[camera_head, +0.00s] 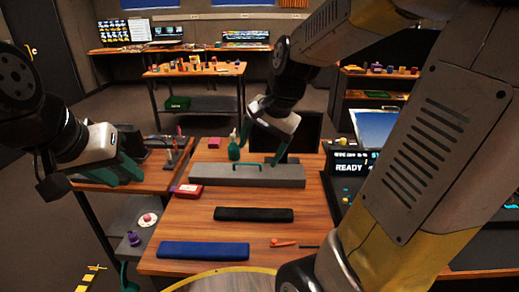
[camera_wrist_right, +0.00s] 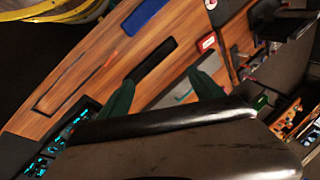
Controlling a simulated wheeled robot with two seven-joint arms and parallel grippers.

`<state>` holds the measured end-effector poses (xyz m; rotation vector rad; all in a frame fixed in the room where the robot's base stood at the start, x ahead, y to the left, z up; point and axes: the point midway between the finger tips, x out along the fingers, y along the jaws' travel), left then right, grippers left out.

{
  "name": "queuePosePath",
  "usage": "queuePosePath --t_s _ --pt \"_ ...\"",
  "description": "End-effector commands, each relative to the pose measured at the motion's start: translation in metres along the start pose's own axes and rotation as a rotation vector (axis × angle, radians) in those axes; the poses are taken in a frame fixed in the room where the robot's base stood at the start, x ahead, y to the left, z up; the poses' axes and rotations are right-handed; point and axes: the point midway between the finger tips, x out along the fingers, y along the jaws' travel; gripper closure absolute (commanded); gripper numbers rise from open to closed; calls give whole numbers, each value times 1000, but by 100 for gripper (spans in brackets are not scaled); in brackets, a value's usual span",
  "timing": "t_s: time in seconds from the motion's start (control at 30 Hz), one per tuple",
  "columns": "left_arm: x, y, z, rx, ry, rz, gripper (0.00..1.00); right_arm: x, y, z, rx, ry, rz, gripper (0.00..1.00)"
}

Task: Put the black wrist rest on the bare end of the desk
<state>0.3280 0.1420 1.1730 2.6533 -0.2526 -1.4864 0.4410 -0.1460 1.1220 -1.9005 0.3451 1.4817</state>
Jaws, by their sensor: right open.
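The black wrist rest (camera_head: 254,214) lies flat across the wooden desk (camera_head: 180,222), between a grey bar-shaped block and a blue wrist rest. It also shows in the right wrist view (camera_wrist_right: 152,62). My right gripper (camera_head: 263,146) is open and empty above the grey block, farther back than the black rest. Its two green fingers stand apart in the right wrist view (camera_wrist_right: 163,92). My left gripper (camera_head: 117,172) is off to the left over a side table; its green fingers look apart and empty. My right arm hides the desk's right part in the head view.
The blue wrist rest (camera_head: 203,250) lies at the front, with a red-handled tool (camera_head: 284,243) to its right. A lit display (camera_head: 350,168) stands at the right.

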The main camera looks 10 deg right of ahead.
Motion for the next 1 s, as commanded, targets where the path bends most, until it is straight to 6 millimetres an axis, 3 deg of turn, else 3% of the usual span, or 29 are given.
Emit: queuePosePath --t_s 0.03,0.1,0.3,0.5,1.0 --pt "0 0 0 0 0 0 64 -21 6 13 -113 31 -33 24" --pt "0 0 0 0 0 0 64 -41 14 30 -276 68 -58 24" --pt "0 0 0 0 0 0 64 -74 36 68 -637 173 -76 24" --pt "0 0 0 0 0 0 64 -81 46 81 -777 215 -68 24" --pt "0 0 0 0 0 0 64 -81 46 81 -782 216 -68 24"
